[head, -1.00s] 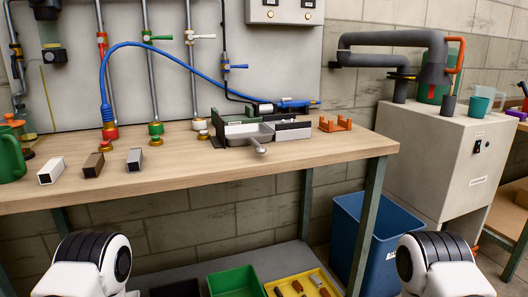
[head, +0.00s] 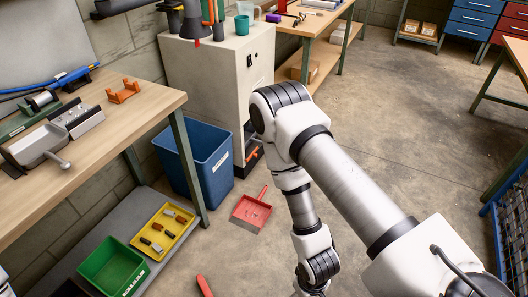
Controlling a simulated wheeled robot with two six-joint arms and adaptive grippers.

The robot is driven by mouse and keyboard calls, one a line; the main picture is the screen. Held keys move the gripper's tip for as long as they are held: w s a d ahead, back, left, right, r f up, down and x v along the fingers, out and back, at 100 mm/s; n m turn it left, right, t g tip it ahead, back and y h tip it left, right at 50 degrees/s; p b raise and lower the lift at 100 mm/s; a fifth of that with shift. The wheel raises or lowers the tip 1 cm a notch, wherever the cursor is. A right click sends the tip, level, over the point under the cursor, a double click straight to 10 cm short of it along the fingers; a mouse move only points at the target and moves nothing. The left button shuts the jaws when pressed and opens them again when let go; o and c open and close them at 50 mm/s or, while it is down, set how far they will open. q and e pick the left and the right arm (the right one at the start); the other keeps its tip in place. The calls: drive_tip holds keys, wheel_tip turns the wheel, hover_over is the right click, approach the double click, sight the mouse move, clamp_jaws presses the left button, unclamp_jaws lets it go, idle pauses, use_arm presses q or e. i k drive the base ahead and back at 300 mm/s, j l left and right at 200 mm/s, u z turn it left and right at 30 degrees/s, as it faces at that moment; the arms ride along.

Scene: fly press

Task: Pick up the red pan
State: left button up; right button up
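The red pan (head: 249,213) lies on the concrete floor near the middle of the head view, to the right of the blue bin. It is a flat dustpan with a thin handle pointing up and right, and a few small bits lie in it. My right arm comes in from the lower right, bends at the top and reaches down to the right of the pan, apart from it in the picture. Its gripper is below the picture's bottom edge. My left gripper is not in view; only a sliver of white arm shows at the lower left corner.
A blue bin (head: 212,160) stands left of the pan beside the wooden workbench (head: 105,135). A green bin (head: 113,263) and yellow tray (head: 164,230) sit on the bench's lower shelf. A red stick-like thing (head: 204,285) lies at the bottom edge. Open floor spreads right.

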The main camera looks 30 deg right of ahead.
sight(254, 226)
drive_tip(key=z, duration=0.85)
